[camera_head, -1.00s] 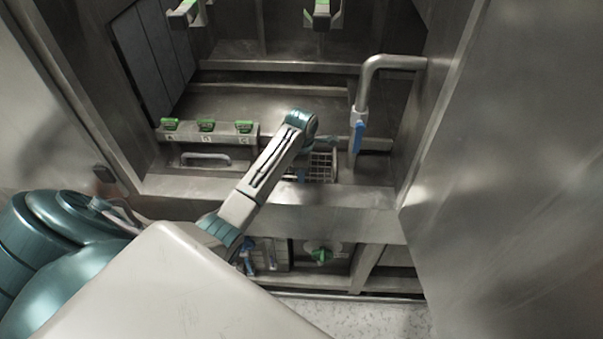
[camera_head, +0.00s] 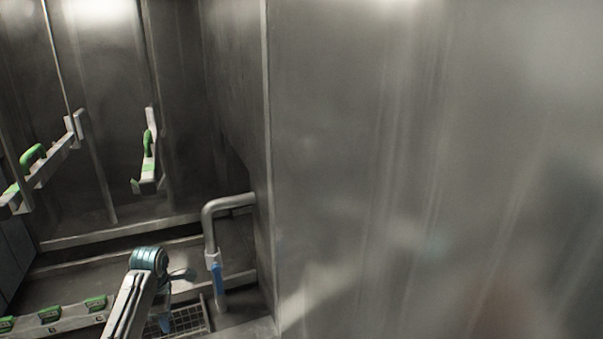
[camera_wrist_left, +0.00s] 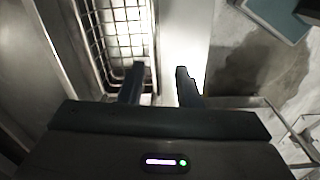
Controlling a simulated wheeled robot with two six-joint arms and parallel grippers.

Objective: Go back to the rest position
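My left arm (camera_head: 136,295) reaches into the stainless washer bay from the bottom of the head view, with its teal joint near the pipe. My left gripper (camera_wrist_left: 160,87) shows clearly in the left wrist view. Its two dark fingers are apart, with nothing between them. A wire grid (camera_wrist_left: 118,30) lies ahead of the left finger; in the head view the grid (camera_head: 190,320) is beside and partly behind the arm. My right gripper is in neither view.
A bent pipe with a blue handle (camera_head: 217,280) stands right of my left arm. Green-handled brackets (camera_head: 148,160) are on the back wall. Several green clips (camera_head: 95,303) line a ledge at lower left. A large steel panel (camera_head: 430,170) fills the right.

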